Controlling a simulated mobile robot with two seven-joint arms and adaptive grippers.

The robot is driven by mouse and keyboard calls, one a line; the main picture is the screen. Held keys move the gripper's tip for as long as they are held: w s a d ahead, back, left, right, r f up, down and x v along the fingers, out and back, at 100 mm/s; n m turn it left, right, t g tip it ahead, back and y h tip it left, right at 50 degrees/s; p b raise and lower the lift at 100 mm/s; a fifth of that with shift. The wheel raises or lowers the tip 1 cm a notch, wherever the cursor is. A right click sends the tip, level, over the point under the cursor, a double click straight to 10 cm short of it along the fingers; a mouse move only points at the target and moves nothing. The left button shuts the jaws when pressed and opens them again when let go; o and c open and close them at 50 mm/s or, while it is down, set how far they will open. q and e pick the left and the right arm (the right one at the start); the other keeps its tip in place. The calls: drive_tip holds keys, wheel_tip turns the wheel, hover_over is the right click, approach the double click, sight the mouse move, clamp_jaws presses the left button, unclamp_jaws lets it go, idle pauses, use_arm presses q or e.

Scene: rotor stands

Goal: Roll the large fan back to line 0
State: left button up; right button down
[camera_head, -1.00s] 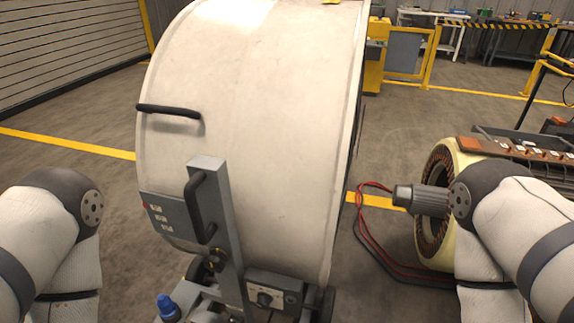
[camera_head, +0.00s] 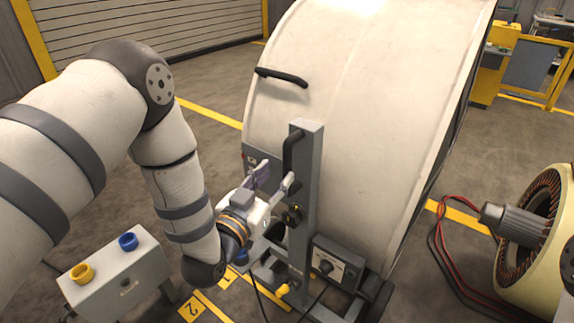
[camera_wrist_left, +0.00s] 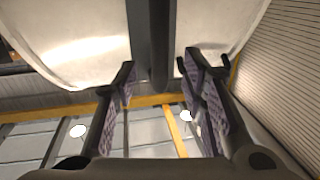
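The large fan (camera_head: 350,120) is a big white drum on a grey wheeled stand (camera_head: 306,210), right of centre in the head view. A dark upright handle (camera_head: 291,158) is on the stand's post, and another dark handle (camera_head: 282,76) is on the drum. My left gripper (camera_head: 273,180) is open just left of and below the upright handle. In the left wrist view the dark bar (camera_wrist_left: 161,45) lies ahead, between the two spread fingers (camera_wrist_left: 158,80). I cannot tell if they touch it. Yellow floor plates mark 2 (camera_head: 191,308) and 1 (camera_head: 225,281); line 0 is not discernible. My right gripper is out of view.
A grey box (camera_head: 118,283) with yellow and blue knobs stands at lower left. A control box (camera_head: 338,268) sits low on the fan stand. Red and black cables (camera_head: 440,245) run on the floor towards the motor (camera_head: 535,235) at right.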

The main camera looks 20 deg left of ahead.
sight(285, 165)
use_arm(q)
drive_tip(key=w, duration=0.4)
drive_tip(key=w+d, duration=0.1)
drive_tip(key=w, duration=0.1)
drive_tip(key=shift+w+f+b, duration=0.1)
drive_tip(key=shift+w+b, duration=0.2)
drive_tip(key=shift+w, duration=0.05)
clamp_jaws()
